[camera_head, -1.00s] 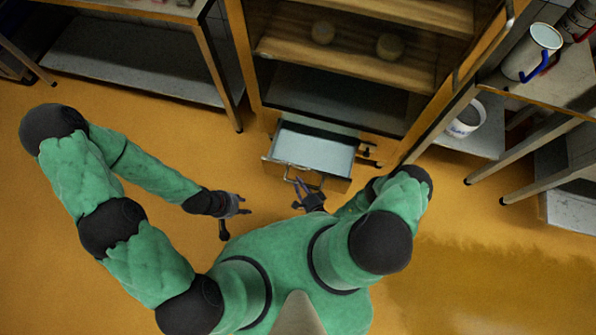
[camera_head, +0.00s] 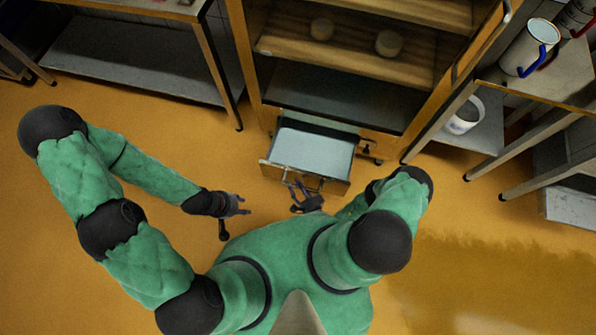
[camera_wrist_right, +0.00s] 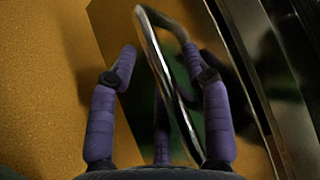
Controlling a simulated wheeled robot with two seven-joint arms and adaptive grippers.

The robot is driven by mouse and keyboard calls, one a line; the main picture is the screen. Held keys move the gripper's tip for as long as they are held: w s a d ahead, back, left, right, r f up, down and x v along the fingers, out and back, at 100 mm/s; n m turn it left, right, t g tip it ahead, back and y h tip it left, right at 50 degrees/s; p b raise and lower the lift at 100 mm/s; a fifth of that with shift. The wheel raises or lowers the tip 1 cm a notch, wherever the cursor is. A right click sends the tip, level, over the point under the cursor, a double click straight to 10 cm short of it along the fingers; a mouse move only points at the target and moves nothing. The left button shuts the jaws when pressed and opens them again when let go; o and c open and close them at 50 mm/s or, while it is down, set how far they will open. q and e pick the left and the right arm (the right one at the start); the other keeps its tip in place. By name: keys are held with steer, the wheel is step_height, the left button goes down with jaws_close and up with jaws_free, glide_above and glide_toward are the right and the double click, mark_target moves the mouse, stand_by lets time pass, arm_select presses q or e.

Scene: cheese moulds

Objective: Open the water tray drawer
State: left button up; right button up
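The water tray drawer (camera_head: 347,188) stands pulled out at the bottom of the wooden cabinet (camera_head: 262,85). A pale tray surface (camera_head: 312,150) shows inside it. Its metal bar handle also shows in the wrist view (camera_wrist_right: 168,75), running slantwise between the purple fingers. My right gripper (camera_head: 299,189) is at the drawer front. In the wrist view its fingers (camera_wrist_right: 160,60) are spread apart around the handle, with gaps visible beside the bar. My left gripper (camera_head: 243,205) hangs empty over the floor, left of the drawer; its fingers look apart.
Two round cheese-like pieces (camera_head: 388,43) sit on a cabinet shelf. A steel table (camera_head: 140,60) stands at left. At right, a rack holds a white mug with a blue handle (camera_head: 530,50) and a white container (camera_head: 464,117). The orange floor around me is clear.

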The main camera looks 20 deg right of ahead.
steer(key=v, duration=1.2)
stand_by(0.3)
steer(key=shift+a, duration=0.15)
stand_by(0.4)
